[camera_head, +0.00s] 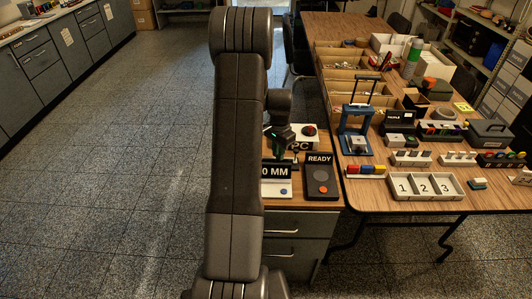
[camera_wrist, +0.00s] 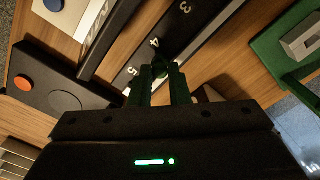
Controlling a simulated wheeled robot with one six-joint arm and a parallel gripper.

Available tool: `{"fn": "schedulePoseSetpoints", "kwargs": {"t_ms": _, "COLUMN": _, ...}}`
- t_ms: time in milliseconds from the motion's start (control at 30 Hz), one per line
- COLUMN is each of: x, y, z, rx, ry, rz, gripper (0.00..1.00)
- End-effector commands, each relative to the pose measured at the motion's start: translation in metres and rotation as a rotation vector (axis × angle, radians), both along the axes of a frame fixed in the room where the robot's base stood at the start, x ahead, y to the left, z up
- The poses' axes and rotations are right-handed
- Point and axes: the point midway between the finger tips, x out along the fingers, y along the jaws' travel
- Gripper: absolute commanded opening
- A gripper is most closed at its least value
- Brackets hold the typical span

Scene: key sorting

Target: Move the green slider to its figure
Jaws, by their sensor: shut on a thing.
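My gripper (camera_wrist: 160,80) is shut on the green slider (camera_wrist: 160,69), a small dark green knob between the fingertips. The slider sits beside a black scale (camera_wrist: 168,28) with white figures 3, 4 and 5. It is near the 4 and 5; I cannot tell exactly which mark it lines up with. In the head view my gripper (camera_head: 282,136) is over the small wooden desk, behind the "0 MM" sign (camera_head: 282,171). My arm hides the sign's left part and most of the scale.
The dark READY panel (camera_head: 319,162) with orange and grey buttons stands right of the sign. A white box marked PC (camera_head: 302,145) is close to the gripper. A green stand (camera_wrist: 267,53) with a grey block shows at right in the wrist view. A blue press (camera_head: 356,130) stands farther right.

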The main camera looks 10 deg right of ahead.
Motion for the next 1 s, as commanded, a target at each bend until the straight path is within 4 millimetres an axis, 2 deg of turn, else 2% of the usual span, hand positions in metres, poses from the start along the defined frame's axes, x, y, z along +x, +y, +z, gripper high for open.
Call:
{"fn": "schedulePoseSetpoints", "kwargs": {"t_ms": 100, "x": -0.002, "y": -0.007, "z": 0.001, "rx": -0.001, "ry": -0.002, "rz": 0.001, "gripper": 0.0}}
{"fn": "schedulePoseSetpoints", "kwargs": {"t_ms": 367, "x": -0.001, "y": -0.007, "z": 0.001, "rx": -0.001, "ry": -0.002, "rz": 0.002, "gripper": 0.0}}
{"fn": "schedulePoseSetpoints", "kwargs": {"t_ms": 400, "x": -0.001, "y": -0.007, "z": 0.001, "rx": -0.001, "ry": -0.002, "rz": 0.002, "gripper": 0.24}}
{"fn": "schedulePoseSetpoints", "kwargs": {"t_ms": 467, "x": -0.001, "y": -0.007, "z": 0.001, "rx": -0.001, "ry": -0.002, "rz": 0.002, "gripper": 0.35}}
{"fn": "schedulePoseSetpoints", "kwargs": {"t_ms": 500, "x": -0.001, "y": -0.007, "z": 0.001, "rx": -0.001, "ry": -0.002, "rz": 0.002, "gripper": 0.37}}
{"fn": "schedulePoseSetpoints", "kwargs": {"t_ms": 800, "x": -0.001, "y": -0.007, "z": 0.003, "rx": -0.001, "ry": -0.002, "rz": 0.001, "gripper": 0.37}}
{"fn": "schedulePoseSetpoints", "kwargs": {"t_ms": 867, "x": -0.001, "y": -0.007, "z": 0.008, "rx": -0.001, "ry": -0.002, "rz": 0.001, "gripper": 0.37}}
{"fn": "schedulePoseSetpoints", "kwargs": {"t_ms": 1000, "x": -0.001, "y": -0.007, "z": 0.031, "rx": -0.002, "ry": -0.006, "rz": 0.001, "gripper": 0.37}}
